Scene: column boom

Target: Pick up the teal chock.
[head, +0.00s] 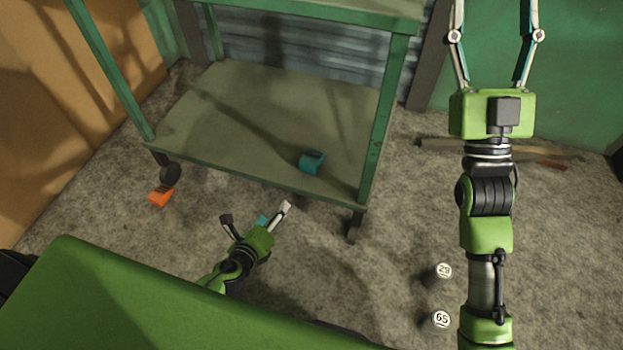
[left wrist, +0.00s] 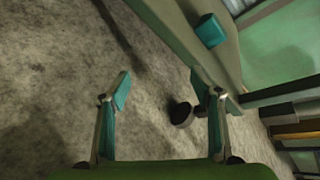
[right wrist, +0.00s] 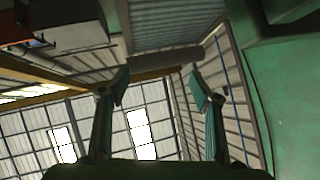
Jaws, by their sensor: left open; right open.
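The teal chock (head: 312,162) lies on the lower shelf (head: 250,110) of a green cart, near the shelf's front edge and right of its middle. It also shows at the top of the left wrist view (left wrist: 210,30), beyond the fingers. My left gripper (head: 256,213) is open and empty, in front of the cart, apart from the chock and to its lower left. In the left wrist view the open fingers (left wrist: 160,88) have floor behind them. My right gripper (head: 497,20) is open and raised at the right, its fingertips cut off by the picture's top edge.
The cart's green posts (head: 383,120) and upper shelf (head: 310,12) frame the lower shelf. An orange chock (head: 160,196) lies on the floor by the left caster (head: 170,174). Two numbered round-topped objects (head: 443,270) stand at the lower right. Planks (head: 450,146) lie behind my right arm.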

